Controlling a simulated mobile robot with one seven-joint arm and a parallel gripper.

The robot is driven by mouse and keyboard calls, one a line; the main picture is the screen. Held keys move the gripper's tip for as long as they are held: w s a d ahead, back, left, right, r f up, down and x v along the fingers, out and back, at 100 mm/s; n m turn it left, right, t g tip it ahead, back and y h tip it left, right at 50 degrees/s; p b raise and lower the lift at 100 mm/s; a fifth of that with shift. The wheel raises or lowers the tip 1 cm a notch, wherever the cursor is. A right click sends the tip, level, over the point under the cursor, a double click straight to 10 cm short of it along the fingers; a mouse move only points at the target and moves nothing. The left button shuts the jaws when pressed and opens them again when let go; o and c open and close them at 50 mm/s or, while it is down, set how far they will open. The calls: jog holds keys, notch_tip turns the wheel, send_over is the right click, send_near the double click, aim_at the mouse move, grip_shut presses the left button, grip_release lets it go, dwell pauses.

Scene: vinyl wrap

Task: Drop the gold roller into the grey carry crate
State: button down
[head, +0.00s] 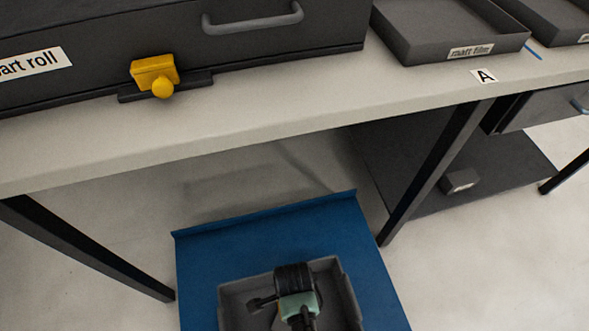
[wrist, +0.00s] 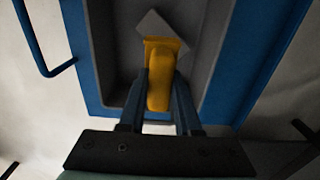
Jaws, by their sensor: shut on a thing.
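The gold roller (wrist: 158,88) is between the two fingers of my gripper (wrist: 160,78) in the wrist view, with its wider end pointing away from my wrist. My gripper is shut on it. The grey carry crate (wrist: 214,75) lies beyond the roller, and its walls show on both sides. In the head view, my gripper (head: 296,303) is over the grey carry crate (head: 236,292) and hides part of its inside. The roller is hidden there. I cannot tell how high it is above the crate floor.
The crate stands on a blue cart (head: 265,225) with a raised edge. A light grey flat piece (wrist: 165,27) shows inside the crate. Behind is a pale bench (head: 250,118) with a dark box (head: 95,35), its yellow latch (head: 155,73) and a dark tray (head: 440,35).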

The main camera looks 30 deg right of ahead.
notch_tip(320, 180, down, 5)
jog(key=b, duration=0.5)
jog(key=shift+f, duration=0.1)
jog(key=c, duration=0.5)
grip_release()
notch_tip(320, 180, up, 13)
jog(key=p, duration=0.7)
jog(key=shift+s, duration=0.15)
